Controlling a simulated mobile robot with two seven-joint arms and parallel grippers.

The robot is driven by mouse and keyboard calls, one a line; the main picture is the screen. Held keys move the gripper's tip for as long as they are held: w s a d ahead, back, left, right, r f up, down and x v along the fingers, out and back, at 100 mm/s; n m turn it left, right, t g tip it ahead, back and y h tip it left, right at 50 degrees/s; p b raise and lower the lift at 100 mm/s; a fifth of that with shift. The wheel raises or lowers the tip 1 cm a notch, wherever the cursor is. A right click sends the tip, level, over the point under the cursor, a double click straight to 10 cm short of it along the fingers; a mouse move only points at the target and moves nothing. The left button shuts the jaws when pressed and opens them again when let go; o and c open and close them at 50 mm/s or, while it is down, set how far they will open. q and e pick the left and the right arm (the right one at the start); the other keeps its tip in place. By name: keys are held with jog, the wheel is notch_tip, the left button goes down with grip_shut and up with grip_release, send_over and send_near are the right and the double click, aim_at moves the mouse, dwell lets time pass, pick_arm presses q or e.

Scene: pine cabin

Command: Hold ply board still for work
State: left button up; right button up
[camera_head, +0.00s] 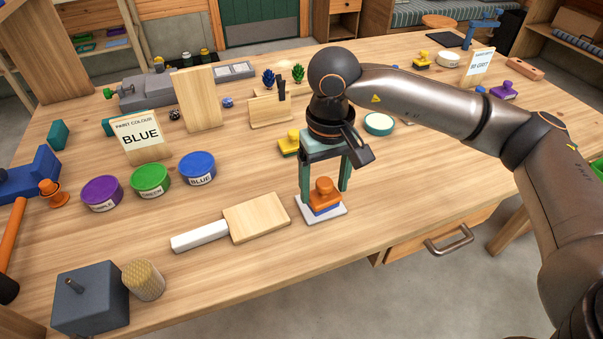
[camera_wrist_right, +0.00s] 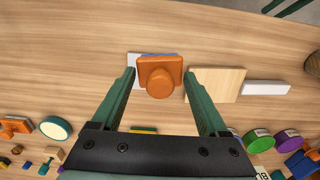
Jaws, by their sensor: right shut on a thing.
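A pale wooden board (camera_head: 257,217), which looks like the ply board, lies flat near the table's front edge. It also shows in the right wrist view (camera_wrist_right: 228,84). A white bar (camera_head: 200,235) extends from its left end. Just right of the board, an orange knobbed block (camera_head: 324,190) stands over a blue layer (camera_head: 325,209) and a white plate (camera_head: 321,216). My right gripper (camera_head: 324,188) points down with its green fingers on either side of the orange block, shut on it, beside the board. The block also shows between the fingers in the wrist view (camera_wrist_right: 160,76). My left gripper is out of view.
Purple (camera_head: 102,194), green (camera_head: 150,180) and blue (camera_head: 197,168) tubs stand behind the board, near a BLUE sign (camera_head: 140,137). A grey block (camera_head: 91,298) and a ribbed cylinder (camera_head: 145,281) stand at front left. The table's right front is clear.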

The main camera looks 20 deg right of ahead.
jog(key=w+a+r, duration=0.3)
jog(key=a, duration=0.3)
jog(key=w+a+r, duration=0.2)
jog(key=a+r, duration=0.1)
jog(key=a, duration=0.3)
jog(key=a+f, duration=0.3)
jog(key=f, duration=0.2)
jog(key=d+r, duration=0.1)
jog(key=d, duration=0.5)
jog(key=shift+w+r, duration=0.35)
jog(key=shift+w, duration=0.05)
